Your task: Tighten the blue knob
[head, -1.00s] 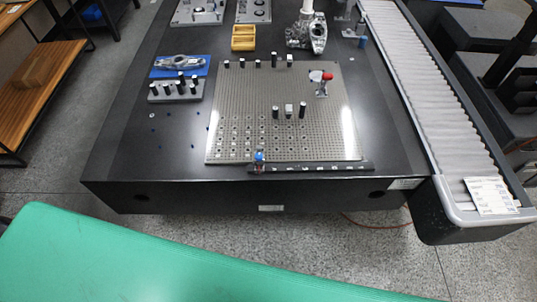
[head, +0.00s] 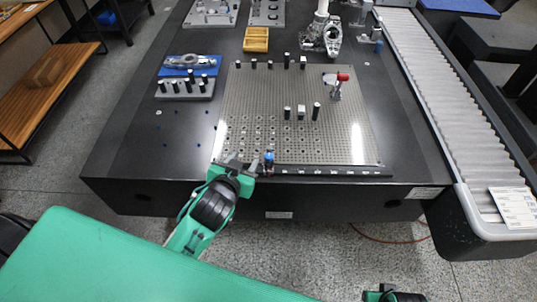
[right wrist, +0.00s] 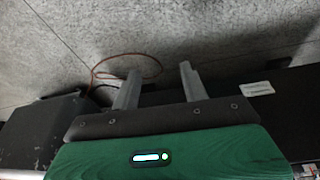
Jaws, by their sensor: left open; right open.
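The blue knob (head: 269,157) stands at the front edge of the perforated metal plate (head: 345,145), by the dark strip along that edge. My left gripper (head: 243,163) is just left of the knob, its jaws open and pointing toward the plate's front edge. I cannot tell whether a finger touches the knob. My right gripper (right wrist: 158,85) is open and empty in the right wrist view, with the floor and a dark table side beyond it. In the head view only a small part of my right arm shows at the bottom.
Posts stand on the plate, with a red-topped clamp (head: 337,82) at its right. A yellow tray (head: 256,40), a blue mat (head: 181,71) and a grey pin block (head: 185,88) lie on the black table (head: 120,140). A roller conveyor (head: 450,100) runs along the right.

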